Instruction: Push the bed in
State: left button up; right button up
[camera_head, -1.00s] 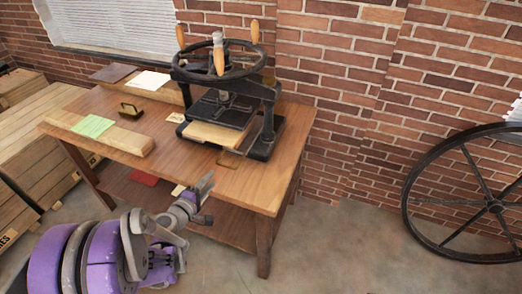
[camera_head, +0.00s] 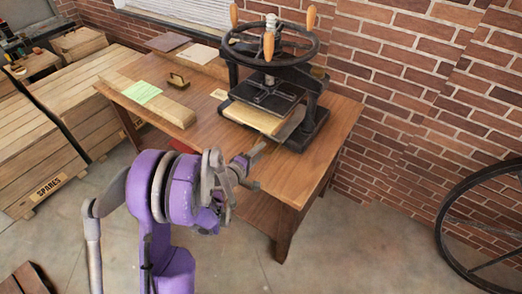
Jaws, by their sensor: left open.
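The hand press (camera_head: 275,95) stands on the wooden table, black with a large handwheel (camera_head: 268,40) on top bearing upright wooden handles. Its bed (camera_head: 252,117), a flat piece with a pale tan top, sticks out of the press frame toward the table's front edge. My left gripper (camera_head: 257,168) is open and empty near the front edge of the table, below and in front of the bed in the picture. A gap shows between the fingers and the bed. My right gripper is not in view.
Wooden crates (camera_head: 35,150) stand at left. A large spoked wheel (camera_head: 480,225) leans at right. Floor before the table is clear.

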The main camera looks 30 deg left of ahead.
pick_arm(q)
jog(key=shift+w+d+f, duration=0.1)
jog(key=shift+w, duration=0.45)
grip_shut()
dwell(1.1)
